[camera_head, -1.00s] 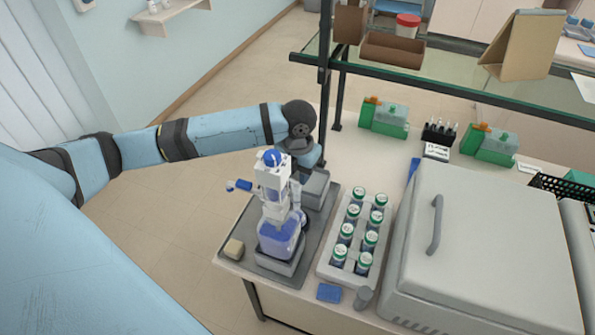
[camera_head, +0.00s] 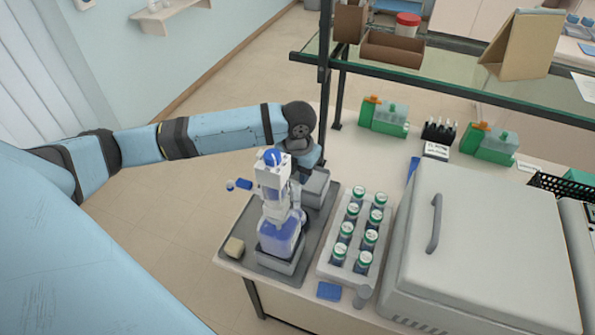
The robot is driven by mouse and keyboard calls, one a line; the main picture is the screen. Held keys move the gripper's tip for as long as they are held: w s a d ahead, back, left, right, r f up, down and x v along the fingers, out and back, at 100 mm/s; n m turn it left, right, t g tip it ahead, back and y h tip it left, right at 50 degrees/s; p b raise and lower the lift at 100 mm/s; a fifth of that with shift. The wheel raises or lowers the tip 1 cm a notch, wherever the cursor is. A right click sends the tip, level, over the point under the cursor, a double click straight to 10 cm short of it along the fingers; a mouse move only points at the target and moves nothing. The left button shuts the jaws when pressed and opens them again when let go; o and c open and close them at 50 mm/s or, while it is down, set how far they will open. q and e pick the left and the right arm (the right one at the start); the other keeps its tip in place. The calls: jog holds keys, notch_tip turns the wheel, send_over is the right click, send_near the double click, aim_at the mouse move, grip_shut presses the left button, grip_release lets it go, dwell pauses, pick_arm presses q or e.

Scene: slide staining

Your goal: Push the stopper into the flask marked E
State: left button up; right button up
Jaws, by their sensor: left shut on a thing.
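A squat clear flask with blue-violet liquid (camera_head: 278,243) stands in a grey holder at the front left of the bench. No letter E is legible on it. My left gripper (camera_head: 277,212) comes down from above, right over the flask's neck. Its white body hides the neck and the fingertips. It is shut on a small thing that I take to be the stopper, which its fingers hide. I cannot tell how far the stopper is in the neck. My right gripper is not in view.
To the right are a rack (camera_head: 327,271) of several green-capped vials and a large grey lidded machine (camera_head: 490,230). A glass shelf (camera_head: 460,86) spans the back.

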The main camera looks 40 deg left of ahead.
pick_arm(q)
jog(key=shift+f, duration=0.6)
dwell(1.0)
jog(key=o, duration=1.4)
jog(key=shift+c, duration=0.2)
jog(key=shift+r, duration=0.15)
jog(key=shift+r, duration=2.9)
jog(key=shift+c, duration=0.4)
grip_shut()
